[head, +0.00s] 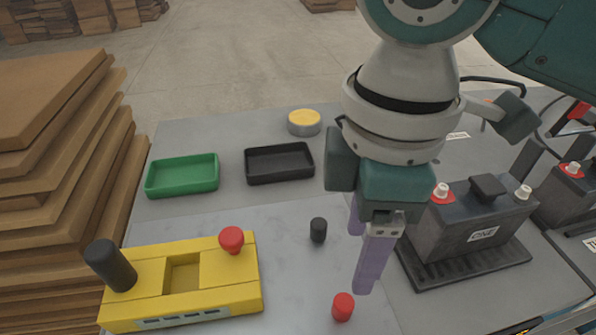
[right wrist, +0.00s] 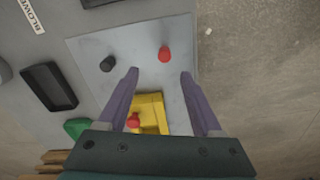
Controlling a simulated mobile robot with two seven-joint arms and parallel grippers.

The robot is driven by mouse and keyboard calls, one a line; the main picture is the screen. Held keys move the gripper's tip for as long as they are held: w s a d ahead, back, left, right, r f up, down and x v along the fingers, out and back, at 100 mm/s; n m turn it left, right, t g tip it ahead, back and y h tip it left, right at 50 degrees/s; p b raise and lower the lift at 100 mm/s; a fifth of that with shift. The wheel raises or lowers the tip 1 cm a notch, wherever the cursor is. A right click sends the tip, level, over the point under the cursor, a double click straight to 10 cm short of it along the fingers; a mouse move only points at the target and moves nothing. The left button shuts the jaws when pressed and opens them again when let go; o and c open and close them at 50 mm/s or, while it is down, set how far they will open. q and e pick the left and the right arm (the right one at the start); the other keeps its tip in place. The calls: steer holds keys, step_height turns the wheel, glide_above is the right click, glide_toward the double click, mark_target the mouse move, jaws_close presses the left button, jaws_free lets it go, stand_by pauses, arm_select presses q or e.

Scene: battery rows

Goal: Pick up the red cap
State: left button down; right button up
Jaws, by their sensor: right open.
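The small red cap (head: 343,307) stands on the light grey mat (head: 290,290) near the front edge in the head view. In the right wrist view the red cap (right wrist: 164,54) shows just beyond the fingertips, roughly between their lines. My right gripper (head: 359,262) points down with purple fingers, open and empty, above the mat and close to the red cap. Its fingers also show in the right wrist view (right wrist: 159,75), apart with nothing between the tips. My left gripper is in neither view.
A black cap (head: 318,230) stands left of the gripper. A yellow block (head: 225,290) with a red knob (head: 231,240) and black post sits at left. Green (head: 182,190) and black (head: 279,180) trays lie behind. A battery (head: 475,225) stands close on the right.

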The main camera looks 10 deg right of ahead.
steer(key=b, duration=0.1)
glide_above(346, 302)
steer(key=f, duration=0.4)
steer(key=shift+w+d+f, duration=0.25)
steer(key=shift+d, duration=0.05)
steer(key=f, duration=0.3)
steer(key=f+b, duration=0.1)
steer(key=f, duration=0.1)
steer(key=shift+s+a+f, duration=0.1)
steer(key=shift+s+a, duration=0.15)
steer(key=shift+a, duration=0.05)
steer(key=shift+c, duration=0.2)
jaws_close()
